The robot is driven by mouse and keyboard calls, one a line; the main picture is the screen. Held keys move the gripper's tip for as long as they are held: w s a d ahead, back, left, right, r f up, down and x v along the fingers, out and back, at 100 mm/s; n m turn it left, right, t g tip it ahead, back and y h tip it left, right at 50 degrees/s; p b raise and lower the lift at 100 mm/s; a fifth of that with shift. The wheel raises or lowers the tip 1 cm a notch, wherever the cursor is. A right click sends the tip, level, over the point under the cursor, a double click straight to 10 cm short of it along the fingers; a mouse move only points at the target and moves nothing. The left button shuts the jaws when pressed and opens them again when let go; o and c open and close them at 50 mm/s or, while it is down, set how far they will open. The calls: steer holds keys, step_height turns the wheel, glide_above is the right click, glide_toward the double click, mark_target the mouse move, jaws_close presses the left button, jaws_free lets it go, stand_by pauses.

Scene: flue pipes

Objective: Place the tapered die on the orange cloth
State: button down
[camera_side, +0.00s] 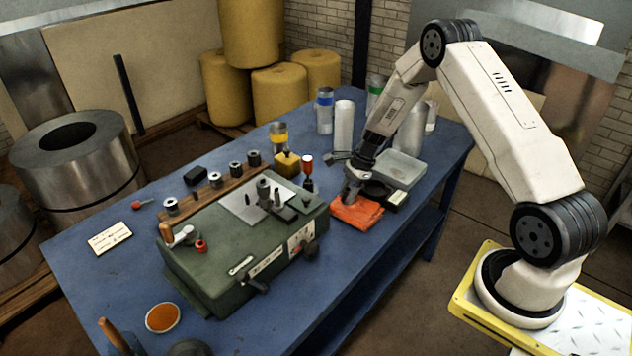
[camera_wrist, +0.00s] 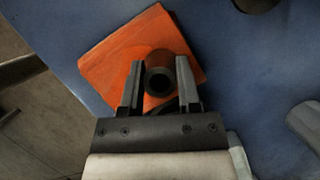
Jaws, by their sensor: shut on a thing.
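The orange cloth (camera_side: 362,213) lies folded near the right edge of the blue table, and it also shows in the wrist view (camera_wrist: 105,68). My gripper (camera_wrist: 159,88) is over the cloth, with its fingers shut on the tapered die (camera_wrist: 161,72), a dark round piece with a hole in its end. In the side view my gripper (camera_side: 352,190) points down at the cloth, with the die mostly hidden between the fingers. I cannot tell whether the die touches the cloth.
A green machine (camera_side: 240,255) stands just left of the cloth. A wooden rack (camera_side: 200,194) behind it holds several metal dies. Bare table (camera_side: 345,262) lies in front.

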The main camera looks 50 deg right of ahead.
steer(key=shift+f, duration=0.1)
steer(key=shift+c, duration=1.6)
jaws_free()
steer(key=v, duration=1.2)
steer(key=shift+s, duration=0.1)
steer(key=s+a+r+n+h, duration=0.2)
steer(key=s+a+r+n, duration=0.1)
steer(key=s+a+n, duration=0.4)
steer(key=s+a+r+n+t+h, duration=0.1)
steer(key=s+a+n, duration=0.6)
steer(key=a+n, duration=0.7)
steer(key=shift+s+a+r+n+h, duration=0.3)
steer(key=shift+r+n+h, duration=0.2)
steer(key=shift+r+n, duration=0.3)
